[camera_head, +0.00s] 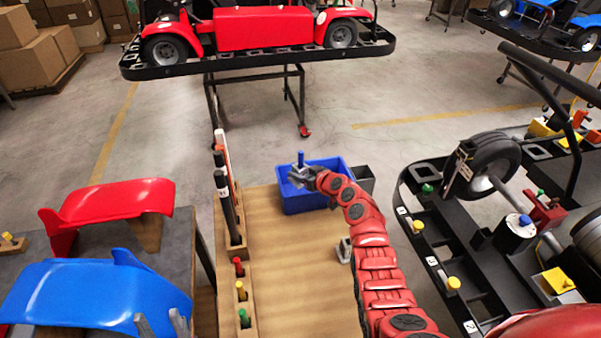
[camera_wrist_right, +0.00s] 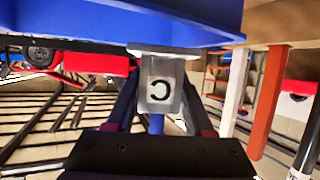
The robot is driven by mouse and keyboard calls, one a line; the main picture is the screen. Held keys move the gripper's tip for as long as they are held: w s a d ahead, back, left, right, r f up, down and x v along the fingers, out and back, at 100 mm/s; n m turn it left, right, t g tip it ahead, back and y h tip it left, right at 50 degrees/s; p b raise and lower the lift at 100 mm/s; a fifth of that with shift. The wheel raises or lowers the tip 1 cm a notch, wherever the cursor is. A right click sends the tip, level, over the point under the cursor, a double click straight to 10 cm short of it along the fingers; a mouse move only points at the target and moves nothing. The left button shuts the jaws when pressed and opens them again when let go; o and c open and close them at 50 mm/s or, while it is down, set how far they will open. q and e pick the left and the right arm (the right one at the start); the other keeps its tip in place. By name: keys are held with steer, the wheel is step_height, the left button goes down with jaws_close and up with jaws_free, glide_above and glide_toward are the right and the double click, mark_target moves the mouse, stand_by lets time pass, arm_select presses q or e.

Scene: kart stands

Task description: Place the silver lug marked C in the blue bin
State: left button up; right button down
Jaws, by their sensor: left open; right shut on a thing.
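My right gripper (camera_head: 304,175) reaches over the blue bin (camera_head: 312,200) at the far end of the wooden table. It is shut on the silver lug (camera_wrist_right: 160,85). The wrist view shows the letter C on its face, turned over in the picture. A blue peg on the lug (camera_head: 301,157) points up in the head view. The bin's blue wall (camera_wrist_right: 190,22) fills the top of the wrist view, close to the lug; I cannot tell if they touch. My left gripper (camera_head: 161,325) is open and empty at the bottom, in front of the blue body panel (camera_head: 90,295).
The wooden table (camera_head: 290,290) has a rack with red, yellow and green pegs (camera_head: 241,292) on its left and tall dark rods (camera_head: 226,205) behind it. A small grey part (camera_head: 344,250) stands beside my right arm. A black kart frame (camera_head: 440,240) stands at right.

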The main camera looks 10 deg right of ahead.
steer(key=shift+f+b, duration=0.4)
steer(key=shift+b, duration=0.2)
steer(key=shift+c, duration=1.4)
jaws_free()
